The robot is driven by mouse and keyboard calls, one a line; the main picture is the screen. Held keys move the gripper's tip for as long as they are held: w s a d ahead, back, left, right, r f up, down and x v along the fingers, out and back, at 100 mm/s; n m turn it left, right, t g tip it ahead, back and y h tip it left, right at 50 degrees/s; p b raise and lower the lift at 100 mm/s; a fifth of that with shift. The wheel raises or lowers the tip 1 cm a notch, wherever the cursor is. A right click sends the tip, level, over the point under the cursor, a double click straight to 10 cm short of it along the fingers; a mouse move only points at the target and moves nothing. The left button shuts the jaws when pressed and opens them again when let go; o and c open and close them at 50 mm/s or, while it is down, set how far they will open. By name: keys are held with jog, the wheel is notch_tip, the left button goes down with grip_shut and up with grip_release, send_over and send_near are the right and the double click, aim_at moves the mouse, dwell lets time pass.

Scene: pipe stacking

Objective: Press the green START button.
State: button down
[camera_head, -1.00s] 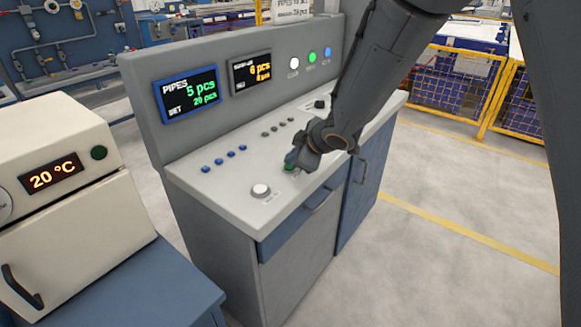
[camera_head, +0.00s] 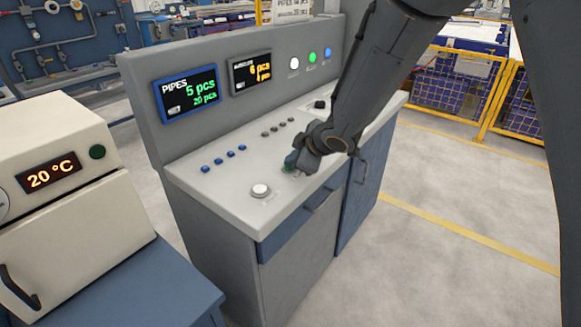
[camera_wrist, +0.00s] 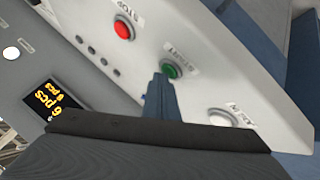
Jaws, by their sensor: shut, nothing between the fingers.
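The green START button (camera_wrist: 171,71) shows in the wrist view on the pale sloped panel, between a red STOP button (camera_wrist: 123,30) and a white button (camera_wrist: 221,118). My gripper (camera_wrist: 160,80) is shut and empty, its fingertips right at the near edge of the green button. Whether they touch it I cannot tell. In the head view my gripper (camera_head: 291,160) is low over the console top, and a bit of the green button (camera_head: 289,169) shows below its tip. The red button is hidden behind my arm there.
The console top (camera_head: 222,187) also carries the white button (camera_head: 260,190) and rows of small blue and dark buttons. An upright panel with a blue-framed display (camera_head: 188,94) stands behind. A cream oven (camera_head: 75,205) is at left. Open floor lies to the right.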

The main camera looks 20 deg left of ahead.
jog(key=shift+r, duration=0.15)
jog(key=shift+r+p, duration=0.65)
jog(key=shift+p, duration=0.35)
jog(key=shift+r, duration=0.1)
notch_tip(320, 180, up, 5)
jog(key=p, duration=0.6)
